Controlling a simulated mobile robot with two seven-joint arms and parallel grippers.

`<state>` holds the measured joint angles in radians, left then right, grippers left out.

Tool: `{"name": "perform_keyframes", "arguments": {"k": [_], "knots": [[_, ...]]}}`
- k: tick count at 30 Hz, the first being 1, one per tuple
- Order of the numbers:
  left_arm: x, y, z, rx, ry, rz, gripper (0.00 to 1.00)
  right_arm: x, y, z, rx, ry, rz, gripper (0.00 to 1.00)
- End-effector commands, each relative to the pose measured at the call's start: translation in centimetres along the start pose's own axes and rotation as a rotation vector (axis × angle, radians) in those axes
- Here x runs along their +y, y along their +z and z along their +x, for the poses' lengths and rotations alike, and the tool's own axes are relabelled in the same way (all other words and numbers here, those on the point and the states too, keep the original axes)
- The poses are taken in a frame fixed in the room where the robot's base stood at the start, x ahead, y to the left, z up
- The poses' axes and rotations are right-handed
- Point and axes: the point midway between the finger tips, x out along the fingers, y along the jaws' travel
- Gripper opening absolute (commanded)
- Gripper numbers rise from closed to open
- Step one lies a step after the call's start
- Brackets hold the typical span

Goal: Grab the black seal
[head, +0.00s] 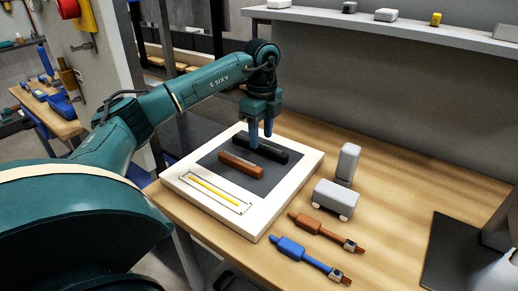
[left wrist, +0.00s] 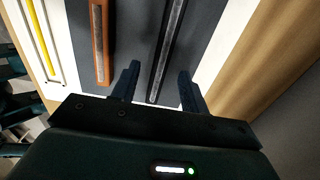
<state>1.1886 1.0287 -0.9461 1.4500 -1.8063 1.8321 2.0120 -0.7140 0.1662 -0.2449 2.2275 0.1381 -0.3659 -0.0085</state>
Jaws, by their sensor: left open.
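The black seal (head: 275,154) is a long dark bar lying on the dark grey mat of a white tray (head: 308,161). My left gripper (head: 261,138) points down at the seal in the head view, with its blue fingers overlapping it. In the left wrist view the open fingers (left wrist: 159,68) lie one on each side of the seal (left wrist: 170,45), which runs through the gap. I cannot tell whether either finger touches it. An orange-brown seal (head: 240,166) lies alongside on the mat, to the left in the wrist view (left wrist: 99,45). My right gripper is not in view.
A yellow strip (head: 214,190) lies in a framed slot of the tray. Right of the tray are two grey blocks (head: 347,162) (head: 336,199) and orange and blue strapped tools (head: 325,232) (head: 309,258). A wall shelf (head: 400,28) runs behind. The table's right middle is clear.

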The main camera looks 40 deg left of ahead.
Motion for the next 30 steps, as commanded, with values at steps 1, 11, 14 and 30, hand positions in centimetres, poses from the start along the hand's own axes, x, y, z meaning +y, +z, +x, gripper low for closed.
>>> {"name": "perform_keyframes", "arguments": {"k": [1,11,14,30], "knots": [[0.0,-0.2,1.0,-0.001,0.003,0.001,0.45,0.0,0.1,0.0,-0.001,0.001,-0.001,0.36],[-0.1,-0.2,3.0,0.000,-0.001,0.001,0.45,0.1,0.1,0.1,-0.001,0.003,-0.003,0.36],[0.0,-0.2,3.0,0.000,-0.001,0.001,0.45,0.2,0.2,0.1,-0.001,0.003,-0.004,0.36],[0.0,-0.2,3.0,0.000,0.000,0.001,0.01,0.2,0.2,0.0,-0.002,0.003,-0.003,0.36]]}}
